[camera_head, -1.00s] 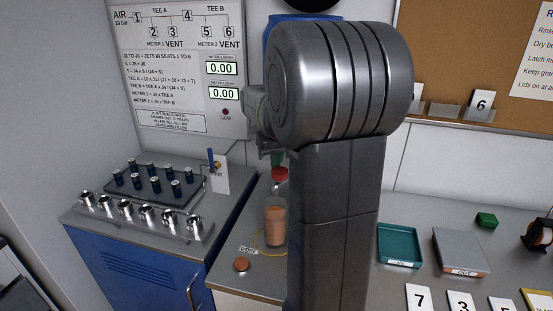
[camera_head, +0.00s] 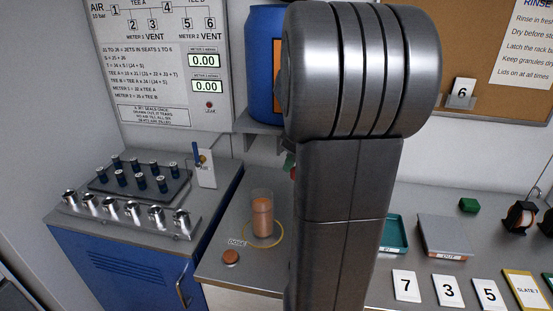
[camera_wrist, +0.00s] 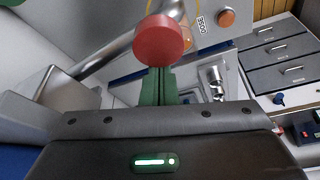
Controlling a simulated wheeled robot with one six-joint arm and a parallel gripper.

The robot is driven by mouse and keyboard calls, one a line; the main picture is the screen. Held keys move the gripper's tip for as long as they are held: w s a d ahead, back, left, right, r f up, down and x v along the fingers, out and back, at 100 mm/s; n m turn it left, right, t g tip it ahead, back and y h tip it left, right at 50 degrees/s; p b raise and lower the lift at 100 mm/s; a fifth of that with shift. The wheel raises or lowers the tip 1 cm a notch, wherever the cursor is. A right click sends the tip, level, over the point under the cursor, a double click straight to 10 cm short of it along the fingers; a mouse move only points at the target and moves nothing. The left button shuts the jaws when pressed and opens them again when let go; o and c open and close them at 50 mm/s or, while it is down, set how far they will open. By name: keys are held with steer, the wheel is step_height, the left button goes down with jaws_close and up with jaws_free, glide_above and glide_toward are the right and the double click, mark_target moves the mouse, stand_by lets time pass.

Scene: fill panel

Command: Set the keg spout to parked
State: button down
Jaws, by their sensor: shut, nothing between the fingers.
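The blue keg (camera_head: 262,62) stands on a wall shelf in the head view, partly behind my arm. A metal pipe (camera_wrist: 112,52), which looks like the keg spout, crosses the upper left of the wrist view. A round red knob (camera_wrist: 158,42) shows just beyond my fingertips. My gripper (camera_wrist: 159,72) has green fingers, shut together and empty. I cannot tell whether they touch the knob. In the head view my arm hides the spout and nearly all of the gripper; only a sliver of green and red shows at the arm's left edge.
A clear glass of brown contents (camera_head: 262,219) stands by a yellow ring on the bench, with the orange DOSE button (camera_head: 231,257) in front. A rack of metal seats (camera_head: 125,213) is at left. A teal tray (camera_head: 395,235) and number cards are at right.

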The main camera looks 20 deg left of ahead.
steer(key=w+d+n, duration=0.1)
steer(key=d+n, duration=0.1)
steer(key=d, duration=0.4)
steer(key=shift+w+d+g, duration=0.25)
steer(key=shift+g, duration=0.15)
steer(key=shift+r, duration=0.1)
stand_by(0.3)
